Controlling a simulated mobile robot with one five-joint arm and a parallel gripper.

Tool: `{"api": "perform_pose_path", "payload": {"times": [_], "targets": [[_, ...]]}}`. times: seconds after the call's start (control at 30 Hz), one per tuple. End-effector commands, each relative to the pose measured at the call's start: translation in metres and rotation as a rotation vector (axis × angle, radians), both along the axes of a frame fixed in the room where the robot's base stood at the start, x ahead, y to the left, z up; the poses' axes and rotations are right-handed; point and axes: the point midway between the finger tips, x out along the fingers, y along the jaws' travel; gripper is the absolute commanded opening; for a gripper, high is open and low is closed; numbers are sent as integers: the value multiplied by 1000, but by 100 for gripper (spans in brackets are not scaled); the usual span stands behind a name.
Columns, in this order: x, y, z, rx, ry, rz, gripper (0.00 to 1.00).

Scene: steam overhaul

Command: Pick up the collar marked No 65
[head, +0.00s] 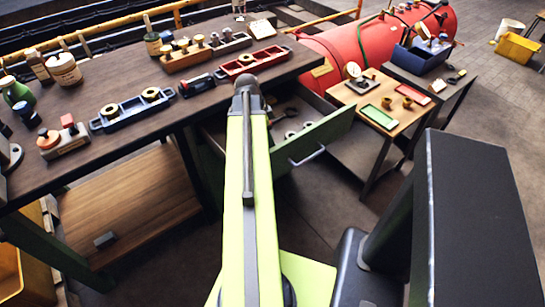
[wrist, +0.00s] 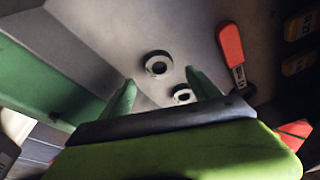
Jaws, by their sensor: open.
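Two pale ring-shaped collars with dark edges lie in the open drawer. In the wrist view the larger collar (wrist: 158,64) is farther up and the smaller collar (wrist: 182,95) is lower right. I cannot read a No 65 mark on either. My gripper (wrist: 160,77) is open and empty, its two green fingers on either side of the collars in the picture, apparently above them. In the head view the drawer (head: 325,135) stands out from under the bench, with collars (head: 291,134) beside my arm. My gripper is hidden there behind my arm.
A red-handled tool (wrist: 231,45) lies right of the collars, near dark-and-yellow marked pieces (wrist: 299,26) at the right edge. The green drawer wall (wrist: 40,85) is at left. The bench top (head: 120,90) carries several parts above the drawer. A small table (head: 375,95) stands to the right.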

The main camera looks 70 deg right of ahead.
Motion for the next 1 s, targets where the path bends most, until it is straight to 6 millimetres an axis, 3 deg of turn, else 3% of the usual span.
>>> {"api": "perform_pose_path", "payload": {"times": [0.23, 0.5, 0.77, 1.0], "targets": [[-2, -1, -10, 0, 0, 0, 72], [-9, -5, -53, 0, 0, -1, 72], [-11, -6, -52, 0, 0, 0, 72], [-11, -6, -52, 0, 0, -1, 42]]}}
